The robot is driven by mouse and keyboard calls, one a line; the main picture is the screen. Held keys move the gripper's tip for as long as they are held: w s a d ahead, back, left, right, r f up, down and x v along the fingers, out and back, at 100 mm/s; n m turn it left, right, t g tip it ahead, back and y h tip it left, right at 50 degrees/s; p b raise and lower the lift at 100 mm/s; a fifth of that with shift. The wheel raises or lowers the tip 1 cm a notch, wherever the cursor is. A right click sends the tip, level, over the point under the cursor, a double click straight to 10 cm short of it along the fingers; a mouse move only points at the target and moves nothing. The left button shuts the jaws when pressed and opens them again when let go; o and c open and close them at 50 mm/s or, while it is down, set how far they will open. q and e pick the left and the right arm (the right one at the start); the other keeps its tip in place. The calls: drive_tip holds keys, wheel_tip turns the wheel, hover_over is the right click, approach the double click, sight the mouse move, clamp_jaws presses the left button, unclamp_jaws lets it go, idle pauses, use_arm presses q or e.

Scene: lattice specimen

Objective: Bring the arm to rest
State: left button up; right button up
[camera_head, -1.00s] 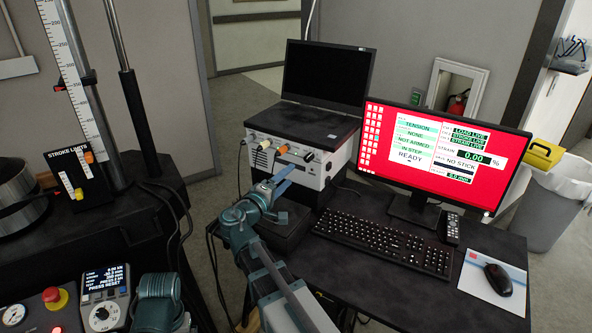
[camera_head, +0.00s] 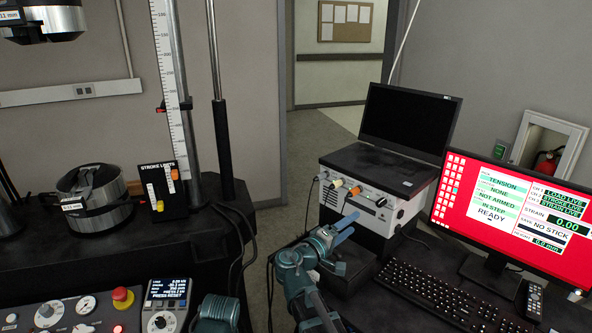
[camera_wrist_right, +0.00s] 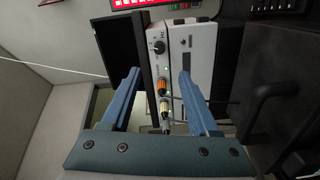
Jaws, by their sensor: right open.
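My right gripper (camera_head: 346,226), with blue fingers, shows in the head view at the end of my teal arm. It is held in the air in front of the white control box (camera_head: 372,204), pointing away from me. In the right wrist view the two blue fingers (camera_wrist_right: 160,88) are spread apart with nothing between them. The gripper appears apart from the box. My left gripper is not in view.
A black desk holds a keyboard (camera_head: 438,293), a red-screened monitor (camera_head: 514,212) and a remote (camera_head: 534,302). A laptop (camera_head: 410,122) stands on the white box. At left are the test machine's column (camera_head: 217,120), stroke-limits panel (camera_head: 160,190) and control panel with a red button (camera_head: 122,297).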

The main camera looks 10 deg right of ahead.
drive_tip(key=s+a+f+m+g+y+p, duration=0.1)
drive_tip(key=s+a+f+g+y+p, duration=0.45)
drive_tip(key=s+a+f+y, duration=0.4)
drive_tip(key=s+a+f+g+y+p, duration=0.1)
drive_tip(key=s+a+f+g+y, duration=0.1)
drive_tip(key=s+a, duration=0.3)
drive_tip(key=s+a+f+n+g+y+p, duration=0.1)
drive_tip(key=s+a+f+y, duration=0.1)
drive_tip(key=s+a, duration=0.4)
drive_tip(key=a+y, duration=0.1)
drive_tip(key=a, duration=0.3)
drive_tip(key=shift+a+g, duration=0.25)
drive_tip(key=shift+g, duration=0.1)
drive_tip(key=shift+f, duration=0.1)
